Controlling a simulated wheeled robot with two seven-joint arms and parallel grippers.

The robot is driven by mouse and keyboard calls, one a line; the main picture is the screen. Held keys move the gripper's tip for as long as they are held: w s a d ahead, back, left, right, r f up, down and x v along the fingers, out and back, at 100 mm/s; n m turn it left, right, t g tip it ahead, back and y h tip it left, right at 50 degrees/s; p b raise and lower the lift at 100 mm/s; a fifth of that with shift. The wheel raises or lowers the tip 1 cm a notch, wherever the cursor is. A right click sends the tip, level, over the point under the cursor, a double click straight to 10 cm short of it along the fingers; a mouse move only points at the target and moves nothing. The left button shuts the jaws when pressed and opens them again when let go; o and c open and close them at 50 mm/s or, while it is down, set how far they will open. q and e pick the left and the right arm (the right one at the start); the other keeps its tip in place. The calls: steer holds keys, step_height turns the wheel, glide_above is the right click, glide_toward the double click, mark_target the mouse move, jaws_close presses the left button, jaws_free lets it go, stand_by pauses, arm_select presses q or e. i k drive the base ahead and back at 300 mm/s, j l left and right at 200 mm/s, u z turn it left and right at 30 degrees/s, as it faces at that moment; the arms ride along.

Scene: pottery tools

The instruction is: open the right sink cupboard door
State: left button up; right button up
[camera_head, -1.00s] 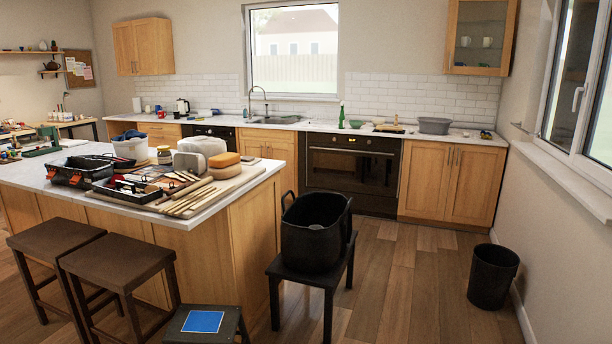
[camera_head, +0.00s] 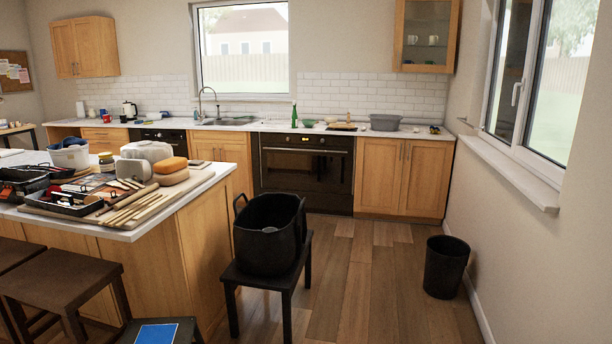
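The sink (camera_head: 229,121) is set in the back counter under the window, with a curved tap (camera_head: 203,100). Below it is a light wood sink cupboard, and its right door (camera_head: 238,153) looks shut. The island and the things on it hide the lower part of this cupboard. Its handles are too small to make out clearly. The black oven (camera_head: 305,168) stands directly to its right. Neither of my grippers shows in this view.
The island (camera_head: 200,240) stands at the left, with pottery tools on top. A black basket (camera_head: 268,235) sits on a dark stool (camera_head: 290,285) beside it. Dark stools stand at the front left. A black bin (camera_head: 446,267) is near the right wall. Floor (camera_head: 375,270) between basket and bin is clear.

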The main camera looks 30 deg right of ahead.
mark_target(237, 154)
steer(key=z, duration=0.45)
steer(key=i+l+z, duration=0.5)
steer(key=i+z, duration=0.45)
steer(key=i, duration=0.15)
steer(key=i+l, duration=0.1)
steer(key=i, duration=0.55)
steer(key=i+l+z, duration=0.15)
steer(key=i, duration=0.55)
steer(key=i+l+u, duration=0.1)
steer(key=i+u, duration=0.2)
steer(key=i, duration=1.1)
steer(key=i+l+u, duration=0.1)
steer(key=i+u, duration=0.25)
steer(key=i, duration=1.05)
steer(key=i+u, duration=0.1)
steer(key=i, duration=0.65)
steer(key=i+l+u, duration=0.1)
steer(key=i, duration=0.6)
steer(key=i+j+u, duration=0.1)
steer(key=i+u, duration=0.7)
steer(key=i, duration=0.15)
steer(key=i+l+u, duration=0.25)
steer(key=i+u, duration=0.15)
steer(key=i, duration=0.1)
